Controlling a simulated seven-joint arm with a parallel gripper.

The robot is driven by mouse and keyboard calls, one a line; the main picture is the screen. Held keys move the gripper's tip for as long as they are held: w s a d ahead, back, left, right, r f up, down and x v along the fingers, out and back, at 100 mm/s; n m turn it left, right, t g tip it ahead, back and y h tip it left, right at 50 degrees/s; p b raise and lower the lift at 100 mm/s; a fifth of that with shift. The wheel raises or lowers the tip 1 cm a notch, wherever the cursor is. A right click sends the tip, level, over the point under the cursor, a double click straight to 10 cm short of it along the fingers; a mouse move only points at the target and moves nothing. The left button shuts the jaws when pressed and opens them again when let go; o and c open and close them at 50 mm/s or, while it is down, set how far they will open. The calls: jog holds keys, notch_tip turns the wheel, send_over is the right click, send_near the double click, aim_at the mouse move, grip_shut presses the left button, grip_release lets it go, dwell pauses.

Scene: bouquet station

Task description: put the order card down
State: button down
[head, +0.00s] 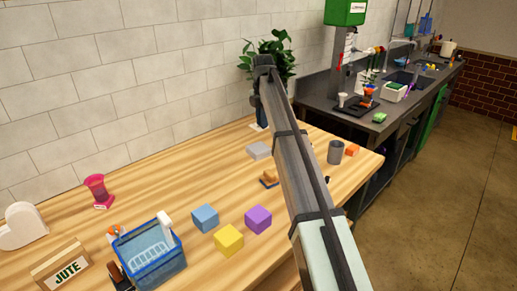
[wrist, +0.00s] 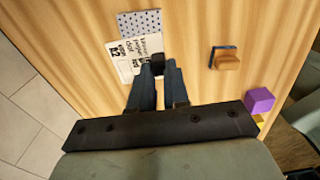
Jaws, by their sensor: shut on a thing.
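The order card (wrist: 124,64) is white with black print and shows at the fingertips in the wrist view. My gripper (wrist: 159,70) has its two dark blue fingers close together, shut on the card by a small dark piece at its edge. The fingers cover part of the card. I cannot tell whether the card touches the wooden table (wrist: 75,30) or hangs just above it. In the head view my arm hides most of the gripper, near the plant at the back wall.
A grey dotted block (wrist: 140,23) is beside the card. A brush-like orange and blue thing (wrist: 228,61) and a purple cube (wrist: 260,100) are to the right. A blue basket (head: 155,262), blue cube (head: 205,217) and yellow cube (head: 229,240) stand nearer. The table's left middle is clear.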

jog(key=shift+w+a+r, duration=0.1)
jog(key=shift+w, duration=0.35)
jog(key=shift+s+f+n, duration=0.1)
jog(key=shift+f+n, duration=0.3)
send_near(262, 150)
jog(key=shift+s+f, duration=0.1)
jog(key=shift+f, duration=1.2)
jog(key=shift+s+f, duration=0.15)
jog(key=shift+f, duration=1.2)
jog(key=shift+f, duration=0.1)
jog(key=c, duration=1.1)
grip_release()
notch_tip(262, 150, up, 12)
jog(key=shift+r, duration=0.15)
